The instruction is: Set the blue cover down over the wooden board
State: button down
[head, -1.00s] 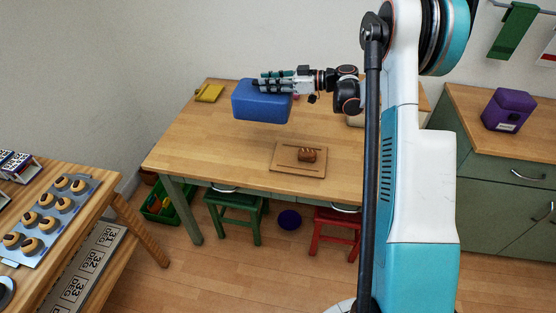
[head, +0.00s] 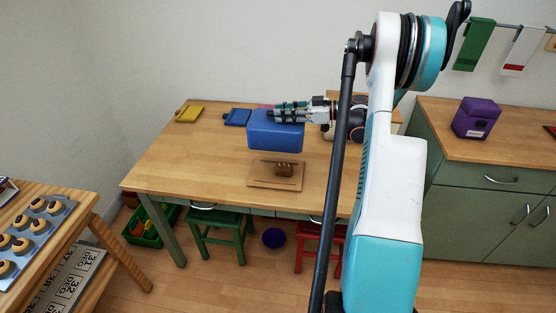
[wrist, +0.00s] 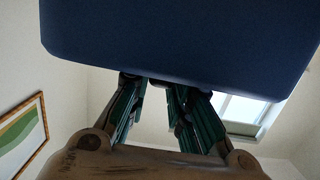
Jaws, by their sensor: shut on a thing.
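The blue cover (head: 274,132) is a box-like block held by my gripper (head: 289,113) at its top. It hangs above the table, behind and slightly left of the wooden board in the head view. In the wrist view the cover (wrist: 180,40) fills the top of the picture, and my gripper's fingers (wrist: 165,95) reach up to it. The wooden board (head: 262,183) lies flat on the table, with a small brown loaf (head: 284,169) on it. The cover's far side and the exact grip contact are hidden.
The wooden table (head: 190,150) is mostly clear on the left. A purple box (head: 476,118) stands on the counter at right. Green and red stools (head: 218,228) stand below.

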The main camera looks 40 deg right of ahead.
notch_tip(320, 180, down, 16)
jog(key=b, duration=0.4)
jog(key=shift+b, duration=0.4)
jog(key=shift+f, duration=0.15)
jog(key=c, duration=1.8)
grip_release()
jog(key=o, duration=0.4)
jog(key=shift+c, duration=0.2)
jog(key=shift+r, duration=0.2)
jog(key=p+v, duration=0.3)
jog(key=v, duration=0.9)
jog(key=shift+p, duration=0.4)
jog(key=shift+f, duration=0.15)
